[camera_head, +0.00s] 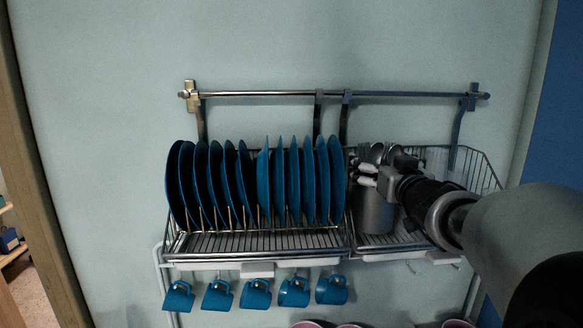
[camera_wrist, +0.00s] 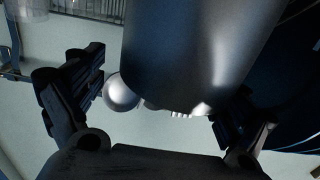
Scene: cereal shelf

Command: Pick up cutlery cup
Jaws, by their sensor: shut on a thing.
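The cutlery cup (camera_head: 375,213) is a grey metal cylinder in the right-hand wire basket, with several spoons and forks (camera_head: 377,153) sticking up out of it. My gripper (camera_head: 368,173) is at its upper part, with its white-tipped fingers near the rim. The gripper is shut on the cup. In the wrist view the dark, smooth cup (camera_wrist: 200,50) fills the upper middle, between the two fingers. A round spoon head (camera_wrist: 121,92) and some fork tines show below its rim. The cup looks upright. Its contact with the basket floor is hard to tell.
Several blue plates (camera_head: 256,184) stand upright in the rack's left section, close left of the cup. Blue mugs (camera_head: 255,294) hang beneath. A wall rail (camera_head: 270,95) runs above. The basket's wire rim (camera_head: 484,160) encloses the right side. Wall space above the cup is open below the rail.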

